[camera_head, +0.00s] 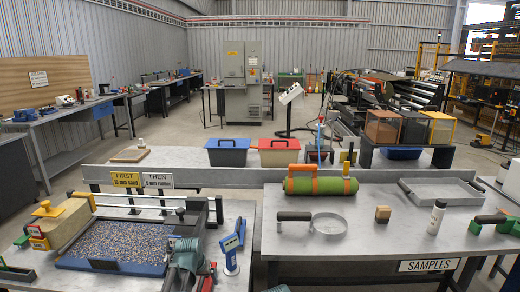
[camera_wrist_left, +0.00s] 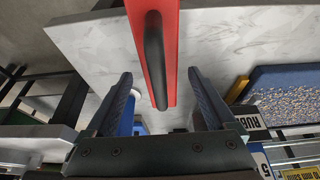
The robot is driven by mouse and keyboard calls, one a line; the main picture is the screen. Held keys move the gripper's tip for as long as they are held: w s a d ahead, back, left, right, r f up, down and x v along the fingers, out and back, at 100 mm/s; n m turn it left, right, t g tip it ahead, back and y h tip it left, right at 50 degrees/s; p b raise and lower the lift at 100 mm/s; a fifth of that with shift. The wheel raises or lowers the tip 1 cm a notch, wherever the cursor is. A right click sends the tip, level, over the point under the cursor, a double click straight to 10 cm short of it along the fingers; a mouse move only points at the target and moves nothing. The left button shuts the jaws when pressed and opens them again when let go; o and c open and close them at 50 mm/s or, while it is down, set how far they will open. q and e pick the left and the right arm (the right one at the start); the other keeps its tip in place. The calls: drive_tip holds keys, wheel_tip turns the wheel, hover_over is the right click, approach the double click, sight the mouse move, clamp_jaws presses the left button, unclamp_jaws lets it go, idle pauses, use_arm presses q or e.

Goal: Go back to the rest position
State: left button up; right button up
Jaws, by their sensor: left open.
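My left gripper (camera_head: 200,262) is over the front-left table, by the right end of the granule tray (camera_head: 128,268); my own arm hides its fingertips in the head view. In the left wrist view its two dark fingers (camera_wrist_left: 160,90) stand apart. A red flat tool with a black handle (camera_wrist_left: 156,60) shows between them, and I see no finger touching it. In the head view only a red sliver of it seems to show beside my arm. My right gripper is not clearly seen.
A blue stand device (camera_head: 232,245) stands close right of my left arm.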

use_arm(q)
wheel_tip(320, 180, up, 3)
drive_tip(key=shift+f+p, duration=0.15)
drive_tip(key=shift+p, duration=0.8)
drive_tip(key=s+a, duration=0.3)
drive_tip(key=s, duration=0.4)
drive_tip(key=s+a, duration=0.2)
drive_tip(key=s, duration=0.6)
drive_tip(key=shift+a+r+p, duration=0.35)
drive_tip(key=shift+a+r, duration=0.05)
drive_tip(key=shift+f, duration=0.15)
